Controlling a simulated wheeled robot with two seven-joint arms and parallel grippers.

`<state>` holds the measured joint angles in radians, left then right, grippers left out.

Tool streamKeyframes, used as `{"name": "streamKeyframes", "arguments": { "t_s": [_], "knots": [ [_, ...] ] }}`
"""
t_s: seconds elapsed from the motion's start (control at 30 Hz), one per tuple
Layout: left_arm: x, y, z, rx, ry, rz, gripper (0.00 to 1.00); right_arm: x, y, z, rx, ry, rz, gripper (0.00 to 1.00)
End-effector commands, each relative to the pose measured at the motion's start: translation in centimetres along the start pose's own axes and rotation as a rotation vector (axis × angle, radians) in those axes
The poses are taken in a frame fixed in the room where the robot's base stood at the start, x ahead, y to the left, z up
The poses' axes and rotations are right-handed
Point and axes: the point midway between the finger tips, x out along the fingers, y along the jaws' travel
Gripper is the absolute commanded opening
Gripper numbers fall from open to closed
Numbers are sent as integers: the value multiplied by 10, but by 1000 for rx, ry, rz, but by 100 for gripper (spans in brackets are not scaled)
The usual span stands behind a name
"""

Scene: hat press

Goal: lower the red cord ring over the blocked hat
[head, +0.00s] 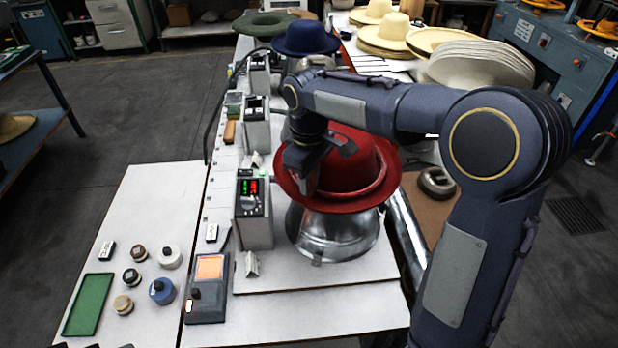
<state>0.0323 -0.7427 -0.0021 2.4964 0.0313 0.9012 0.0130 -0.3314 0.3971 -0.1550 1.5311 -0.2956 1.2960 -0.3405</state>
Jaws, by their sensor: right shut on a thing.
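The red hat (370,186) sits brim down on a round metal base (335,238) on the white bench. My right gripper (311,182) points down at the left side of the hat, in front of the crown and over the brim. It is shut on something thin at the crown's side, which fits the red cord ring. I cannot tell whether the ring touches the hat. My left gripper is not clearly in view.
A control box with a lit display (253,208) stands close left of the metal base. A blue hat (305,38) stands behind on the bench. A green tray (88,304) and several small jars lie at the left front.

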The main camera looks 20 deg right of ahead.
Motion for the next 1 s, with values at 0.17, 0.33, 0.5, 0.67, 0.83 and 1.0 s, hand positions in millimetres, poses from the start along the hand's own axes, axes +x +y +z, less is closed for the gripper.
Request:
{"name": "streamKeyframes", "arguments": {
  "t_s": [0.17, 0.33, 0.5, 0.67, 0.83, 1.0],
  "knots": [
    [0, 0, 0, 0, 0, 0, 36, 0, 0, 0, 0, 0, 0, 0],
    [1, 0, 1, 0, 0, 0, 36, 3, 0, 0, 0, 0, 0, 0],
    [2, -1, 1, 0, 0, 0, 36, 6, 0, 0, 0, 1, 0, 0],
    [2, -1, 1, 0, 0, 0, 36, 7, 0, 0, 0, 1, 0, 0],
    [2, -1, 1, 0, 0, 0, 36, 7, 0, 0, 0, 1, 0, 0],
    [2, -1, 1, 0, 0, 0, 36, 7, 0, 0, 0, 1, 0, 28]
  ]
}}
